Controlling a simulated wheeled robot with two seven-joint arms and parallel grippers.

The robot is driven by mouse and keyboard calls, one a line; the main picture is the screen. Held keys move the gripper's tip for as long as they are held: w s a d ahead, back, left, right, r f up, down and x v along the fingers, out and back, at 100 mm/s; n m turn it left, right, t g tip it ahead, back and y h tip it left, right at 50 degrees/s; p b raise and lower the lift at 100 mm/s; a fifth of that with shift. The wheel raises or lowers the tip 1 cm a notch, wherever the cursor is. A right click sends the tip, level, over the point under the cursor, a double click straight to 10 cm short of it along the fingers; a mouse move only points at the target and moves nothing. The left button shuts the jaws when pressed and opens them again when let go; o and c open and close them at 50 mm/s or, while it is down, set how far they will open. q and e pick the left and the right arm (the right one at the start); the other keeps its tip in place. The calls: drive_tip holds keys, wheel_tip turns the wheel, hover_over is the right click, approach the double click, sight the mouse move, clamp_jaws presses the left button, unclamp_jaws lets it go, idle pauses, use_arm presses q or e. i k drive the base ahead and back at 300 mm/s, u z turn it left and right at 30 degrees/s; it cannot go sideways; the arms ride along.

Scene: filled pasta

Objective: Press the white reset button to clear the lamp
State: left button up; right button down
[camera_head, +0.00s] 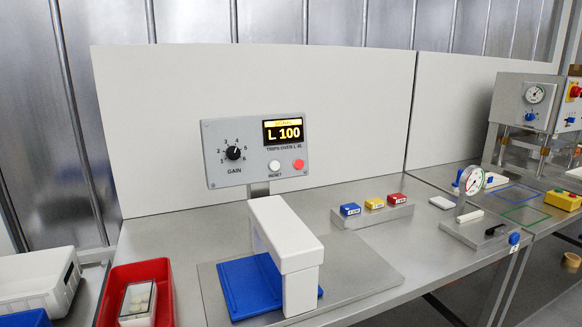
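The white reset button (274,166) is on the front of a grey control box (222,166) mounted on a post at the back of the steel table. The word RESET stands under it. A red button (298,164) sits to its right and a black gain knob (234,153) to its left. The box's display (283,131) is lit, with a yellow bar along its top and "L 100" in yellow. I cannot make out a separate lamp. Neither of my grippers shows in this view.
A white arch (290,237) stands over a blue mat (243,288) in front of the box. Blue, yellow and red blocks (374,203) sit on a metal stand to the right. A red bin (113,277) is at front left. A dial gauge (472,181) stands farther right.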

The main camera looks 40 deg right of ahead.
sight(275, 166)
drive_tip(key=z, duration=0.85)
